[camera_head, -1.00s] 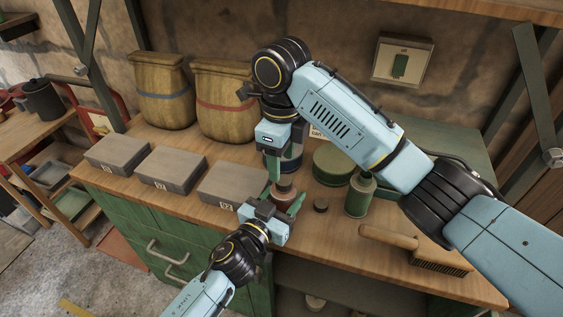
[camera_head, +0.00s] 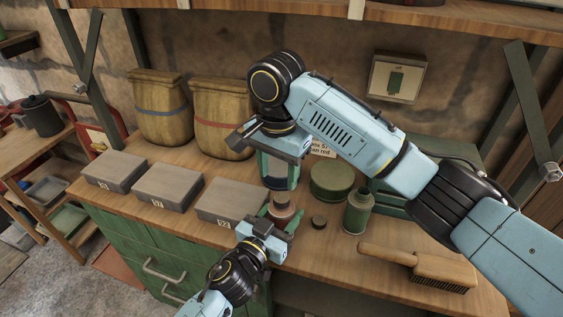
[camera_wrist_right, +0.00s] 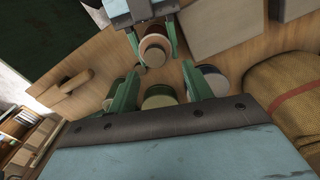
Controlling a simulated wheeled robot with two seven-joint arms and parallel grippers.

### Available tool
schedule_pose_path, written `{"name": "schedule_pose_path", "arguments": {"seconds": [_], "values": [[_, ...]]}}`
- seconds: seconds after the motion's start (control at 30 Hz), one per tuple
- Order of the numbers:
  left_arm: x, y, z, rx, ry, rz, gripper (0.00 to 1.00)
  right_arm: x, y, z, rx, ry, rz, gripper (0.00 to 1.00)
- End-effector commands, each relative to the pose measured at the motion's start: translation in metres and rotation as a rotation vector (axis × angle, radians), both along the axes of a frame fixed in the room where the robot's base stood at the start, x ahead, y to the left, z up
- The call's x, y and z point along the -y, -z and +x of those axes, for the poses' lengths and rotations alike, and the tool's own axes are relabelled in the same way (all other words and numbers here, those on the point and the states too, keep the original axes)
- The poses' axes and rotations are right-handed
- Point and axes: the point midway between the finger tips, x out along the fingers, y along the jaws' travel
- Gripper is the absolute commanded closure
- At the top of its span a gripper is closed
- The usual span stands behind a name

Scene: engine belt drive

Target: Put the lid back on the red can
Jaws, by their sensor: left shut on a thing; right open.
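The red can (camera_head: 282,212) stands upright near the front edge of the bench, between the fingers of my left gripper (camera_head: 279,222), which is shut on it. The can and left gripper also show at the top of the right wrist view, where the can's round top (camera_wrist_right: 155,47) looks pinkish-brown. I cannot tell whether that is a lid. A small dark disc (camera_head: 319,221) lies on the bench right of the can. My right gripper (camera_head: 281,174) is open above the bench, behind and apart from the red can; its fingers overlap a dark jar (camera_head: 280,182) in the picture.
A round green tin (camera_head: 331,181) and a green bottle (camera_head: 358,213) stand right of the can. A wooden brush (camera_head: 420,264) lies at the front right. Grey boxes (camera_head: 231,200) line the left, with two sacks (camera_head: 222,120) behind. Bare bench lies around the small disc.

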Motion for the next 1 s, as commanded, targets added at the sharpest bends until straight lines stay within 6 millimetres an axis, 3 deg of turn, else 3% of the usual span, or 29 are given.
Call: {"name": "schedule_pose_path", "arguments": {"seconds": [1.0], "values": [[0.000, 0.000, 0.000, 0.000, 0.000, 0.000, 1.00, 0.002, -0.013, -0.001, 0.009, -2.032, -0.031, 0.50]]}}
